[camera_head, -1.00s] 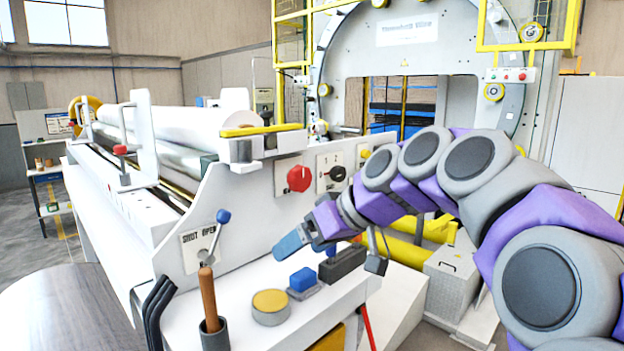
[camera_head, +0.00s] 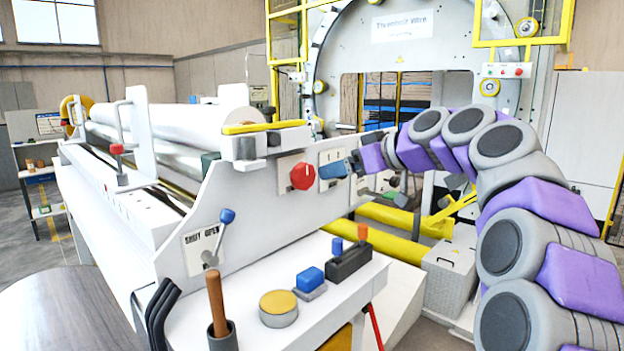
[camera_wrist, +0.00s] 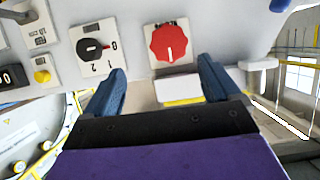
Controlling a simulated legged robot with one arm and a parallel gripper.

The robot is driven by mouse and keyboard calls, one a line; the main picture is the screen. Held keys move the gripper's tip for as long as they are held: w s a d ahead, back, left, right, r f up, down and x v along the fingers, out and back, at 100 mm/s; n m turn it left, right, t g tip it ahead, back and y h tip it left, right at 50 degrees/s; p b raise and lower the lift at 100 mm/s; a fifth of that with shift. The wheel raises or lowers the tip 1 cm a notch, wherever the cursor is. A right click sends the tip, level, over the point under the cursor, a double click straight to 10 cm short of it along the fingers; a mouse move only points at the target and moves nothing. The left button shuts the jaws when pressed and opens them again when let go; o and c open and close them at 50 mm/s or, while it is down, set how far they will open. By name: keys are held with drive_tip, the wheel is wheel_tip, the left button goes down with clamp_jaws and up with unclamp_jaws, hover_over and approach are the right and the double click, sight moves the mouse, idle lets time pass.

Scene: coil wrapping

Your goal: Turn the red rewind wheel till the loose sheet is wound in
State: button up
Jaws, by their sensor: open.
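The red rewind wheel (camera_head: 303,176) is a scalloped red knob on the white side panel of the machine. It also shows in the wrist view (camera_wrist: 170,44), with a white mark on its face, beyond and between the fingertips. My gripper (camera_head: 334,170) is just right of the wheel in the head view, in front of the black selector switch. In the wrist view my gripper (camera_wrist: 160,82) is open and empty, its two blue fingers apart and short of the wheel. A white roll (camera_head: 170,120) lies along the top of the machine. I cannot make out a loose sheet end.
A black selector switch (camera_wrist: 92,48) sits beside the wheel. A blue-knobbed lever (camera_head: 227,216) stands on the panel. The lower shelf holds a yellow button (camera_head: 278,303), a blue block (camera_head: 310,279) and a wooden-handled tool (camera_head: 215,290) in a cup.

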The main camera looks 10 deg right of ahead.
sight(311, 176)
drive_tip(key=w+a, duration=0.1)
drive_tip(key=a, duration=0.1)
drive_tip(key=w+a+f, duration=0.2)
drive_tip(key=a, duration=0.1)
drive_tip(key=shift+w+a, duration=0.35)
drive_tip(key=shift+w, duration=0.05)
drive_tip(key=x, duration=0.3)
drive_tip(key=shift+w+d+f, duration=0.15)
drive_tip(key=shift+w+d, duration=0.05)
drive_tip(key=shift+w, duration=0.25)
drive_tip(key=shift+w+d+f, duration=0.3)
drive_tip(key=shift+w+d, duration=0.1)
drive_tip(key=shift+w, duration=0.1)
drive_tip(key=shift+a, duration=1.05)
drive_tip(key=c, duration=0.3)
drive_tip(key=shift+w+d, duration=0.1)
drive_tip(key=shift+d, duration=0.25)
drive_tip(key=c, duration=0.7)
